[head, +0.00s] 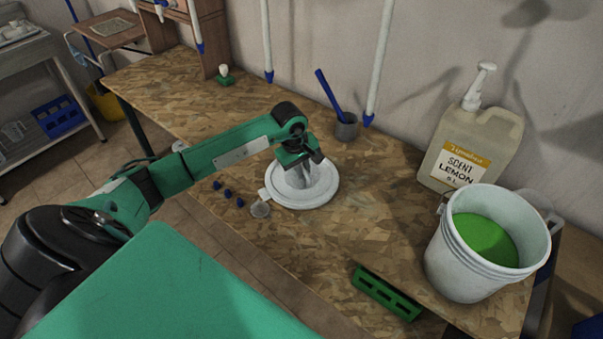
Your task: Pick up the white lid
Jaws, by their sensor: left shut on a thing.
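The white lid (322,191) is a round, flat disc with a raised middle, at the centre of the wooden table (376,217). My left gripper (298,166) comes in from the left, points down over the lid and is shut on its raised middle. The gripper hides part of the lid's back left. I cannot tell whether the lid rests on the table or is just above it. My right gripper is not in view.
A white bucket with green contents (455,260) stands at the front right, with a lemon scent jug (470,150) behind it. Small blue pieces (228,192) lie left. A green slotted block (386,294) is at the front edge.

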